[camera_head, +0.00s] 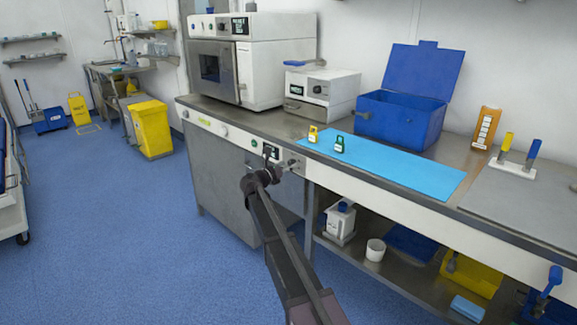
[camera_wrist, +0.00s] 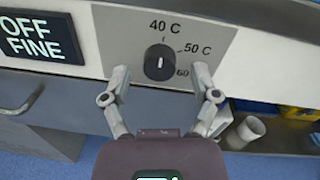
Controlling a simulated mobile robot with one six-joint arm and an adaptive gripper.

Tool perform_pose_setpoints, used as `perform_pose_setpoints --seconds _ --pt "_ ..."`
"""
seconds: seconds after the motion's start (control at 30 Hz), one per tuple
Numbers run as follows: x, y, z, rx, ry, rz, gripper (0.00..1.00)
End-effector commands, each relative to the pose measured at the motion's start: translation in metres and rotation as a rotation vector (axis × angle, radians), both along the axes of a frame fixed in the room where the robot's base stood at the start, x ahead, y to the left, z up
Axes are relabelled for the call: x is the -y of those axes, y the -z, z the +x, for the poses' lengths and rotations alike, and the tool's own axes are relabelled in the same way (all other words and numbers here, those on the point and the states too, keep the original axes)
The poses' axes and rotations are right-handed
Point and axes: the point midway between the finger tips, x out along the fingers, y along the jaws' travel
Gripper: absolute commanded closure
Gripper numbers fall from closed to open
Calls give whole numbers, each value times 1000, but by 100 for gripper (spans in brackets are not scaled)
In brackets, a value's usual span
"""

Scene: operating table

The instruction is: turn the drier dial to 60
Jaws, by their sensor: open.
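The drier dial (camera_wrist: 160,62) is a round black knob on a grey plate (camera_wrist: 205,38). The plate is marked 40 C above the knob, 50 C at upper right and 60 at lower right, partly covered by my right finger. A pale mark on the knob looks roughly upright, but which way it points is hard to tell. My gripper (camera_wrist: 160,78) is open, with one finger on each side below the knob and apparently apart from it. In the head view my gripper (camera_head: 283,169) is at the front panel under the counter, and the dial is hard to make out.
The counter edge runs above the panel. A blue mat (camera_head: 400,168) with yellow and green tags lies on the counter. A lower shelf to the right holds a white cup (camera_head: 375,250).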

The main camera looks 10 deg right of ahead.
Motion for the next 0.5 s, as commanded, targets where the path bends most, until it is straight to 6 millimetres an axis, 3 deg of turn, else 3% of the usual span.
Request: perform_pose_setpoints --seconds 0.43,0.47,0.5 --pt "5 0 5 0 -1 0 22" --pt "5 0 5 0 -1 0 25" --pt "5 0 5 0 -1 0 37"
